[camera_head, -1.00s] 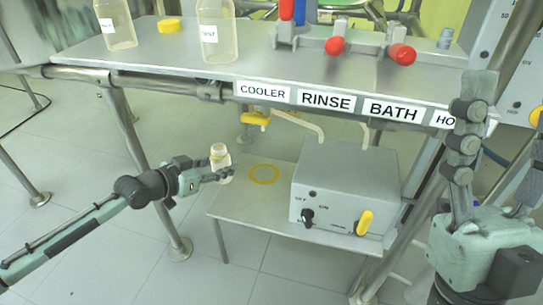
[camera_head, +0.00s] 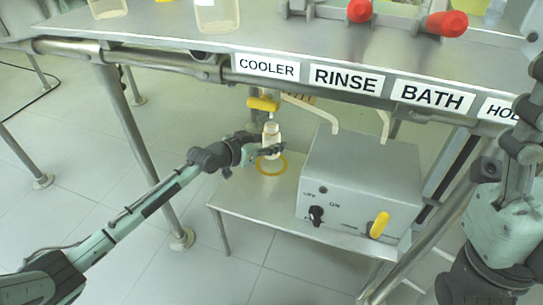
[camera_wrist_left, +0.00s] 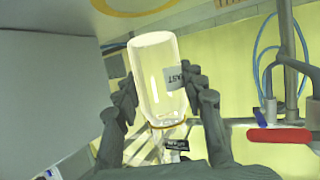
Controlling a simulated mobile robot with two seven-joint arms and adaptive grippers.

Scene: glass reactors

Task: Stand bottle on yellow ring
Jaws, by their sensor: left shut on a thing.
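The small clear bottle (camera_head: 272,134) with a yellowish neck band is upright in my left gripper (camera_head: 270,150). The left wrist view shows the bottle (camera_wrist_left: 160,80) between the two fingers, upside down in that picture, with a label on its side. The yellow ring (camera_head: 272,170) lies flat on the low metal shelf. In the head view the bottle's base overlaps the ring's far part; I cannot tell its exact height above it. Part of the ring (camera_wrist_left: 140,10) shows at the wrist view's top edge, apart from the bottle. My right gripper (camera_head: 522,140) is at the right edge, partly cut off.
A grey control box (camera_head: 360,185) with a black knob and yellow handle stands right of the ring. A yellow tap (camera_head: 263,104) hangs just above the bottle. The upper table (camera_head: 280,45) carries larger bottles and red-knobbed fittings. The shelf (camera_head: 240,195) left of the ring is bare.

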